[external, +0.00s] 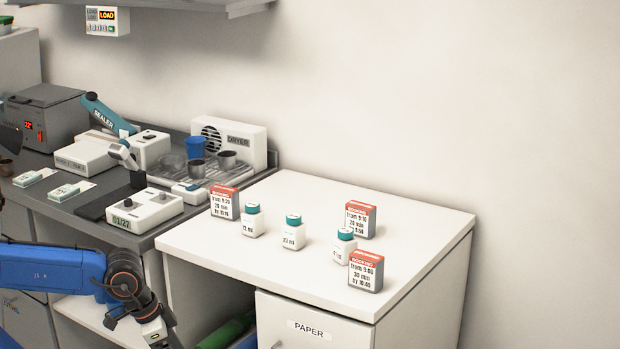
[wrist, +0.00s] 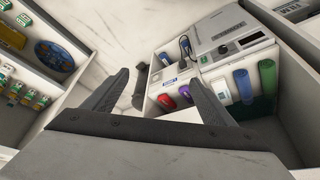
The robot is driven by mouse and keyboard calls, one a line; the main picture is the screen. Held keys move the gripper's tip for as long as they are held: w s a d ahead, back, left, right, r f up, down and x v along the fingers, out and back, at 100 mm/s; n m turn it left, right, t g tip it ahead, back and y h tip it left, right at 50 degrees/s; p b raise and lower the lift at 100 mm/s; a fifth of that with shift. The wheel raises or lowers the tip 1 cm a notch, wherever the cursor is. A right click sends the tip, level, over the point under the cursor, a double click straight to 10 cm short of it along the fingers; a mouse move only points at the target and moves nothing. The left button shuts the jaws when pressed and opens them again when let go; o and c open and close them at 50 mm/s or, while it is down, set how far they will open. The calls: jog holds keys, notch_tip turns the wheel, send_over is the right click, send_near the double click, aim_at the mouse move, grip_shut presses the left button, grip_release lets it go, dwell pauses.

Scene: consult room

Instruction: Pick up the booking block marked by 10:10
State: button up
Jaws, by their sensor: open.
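Three booking blocks with red tops and white printed faces stand upright on the white cabinet top in the external view. The left block (external: 224,204) seems to read "by 10:10", though its print is small. The front right block (external: 365,272) seems to read "by 10:00". The back right block (external: 360,219) has a last line too small to read surely. My gripper (wrist: 158,80) is open and empty in the wrist view, pointing away from the blocks, which that view does not show. In the external view my arm hangs low at the left, below the cabinet top.
Three teal-capped white bottles (external: 292,233) stand among the blocks, one close behind the front right block. A grey counter with a dryer (external: 229,143) and a white device marked 01/27 (external: 143,209) adjoins on the left. The cabinet top's front middle is clear.

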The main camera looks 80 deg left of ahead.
jog(key=w+a+r+n+g, duration=0.1)
jog(key=w+a+r, duration=0.35)
jog(key=r, duration=0.25)
jog(key=w+a+r+n, duration=0.2)
jog(key=w+a+r, duration=0.25)
jog(key=r, duration=0.25)
notch_tip(320, 180, up, 18)
jog(key=n+g, duration=0.4)
jog(key=n, duration=0.3)
send_over(225, 203)
jog(key=a, duration=0.2)
notch_tip(225, 203, down, 17)
jog(key=shift+r, duration=0.1)
jog(key=c, duration=1.2)
